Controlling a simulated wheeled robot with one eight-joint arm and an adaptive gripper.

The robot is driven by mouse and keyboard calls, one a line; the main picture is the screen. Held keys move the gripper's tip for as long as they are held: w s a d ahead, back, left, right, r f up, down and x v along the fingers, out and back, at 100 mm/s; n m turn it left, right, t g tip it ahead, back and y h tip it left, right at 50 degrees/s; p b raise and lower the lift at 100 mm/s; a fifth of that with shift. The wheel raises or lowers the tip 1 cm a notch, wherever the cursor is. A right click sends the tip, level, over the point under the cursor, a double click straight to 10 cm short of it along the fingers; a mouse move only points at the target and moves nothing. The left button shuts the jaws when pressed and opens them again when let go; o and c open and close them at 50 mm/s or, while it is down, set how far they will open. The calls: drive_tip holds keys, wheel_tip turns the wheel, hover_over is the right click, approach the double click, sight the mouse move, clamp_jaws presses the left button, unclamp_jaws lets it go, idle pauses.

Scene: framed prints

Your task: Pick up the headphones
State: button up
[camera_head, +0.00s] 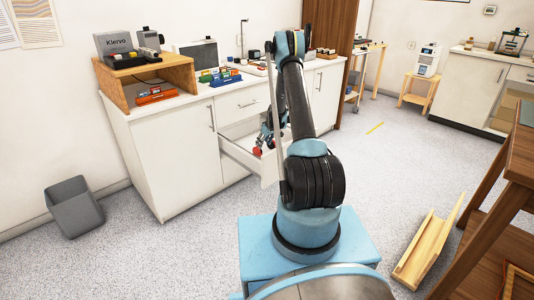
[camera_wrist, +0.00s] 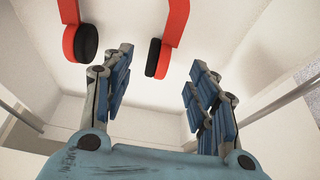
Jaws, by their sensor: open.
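The headphones (camera_wrist: 168,34) are red with black ear pads. In the wrist view they lie on the white floor of a drawer, with the two ear ends showing and the band cut off by the top edge. My gripper (camera_wrist: 160,68) is open and empty, its two blue-padded fingers inside the drawer pointing toward the headphones. The ear ends are just beyond the fingertips, apart from them as far as I can tell. In the head view a small red part of the headphones (camera_head: 257,151) shows in the open drawer (camera_head: 238,156); my arm hides much of the rest.
The drawer walls rise close on both sides of my gripper. The white cabinet (camera_head: 168,155) carries a wooden shelf box (camera_head: 187,73) and colored racks (camera_head: 219,76). A grey bin (camera_head: 73,208) stands at left, a wooden trough (camera_head: 428,245) on the floor at right.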

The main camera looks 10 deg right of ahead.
sight(260, 151)
drive_tip(key=shift+x, duration=5)
drive_tip(key=shift+s, duration=0.1)
drive_tip(key=shift+c, duration=0.5)
drive_tip(key=c, duration=1.2)
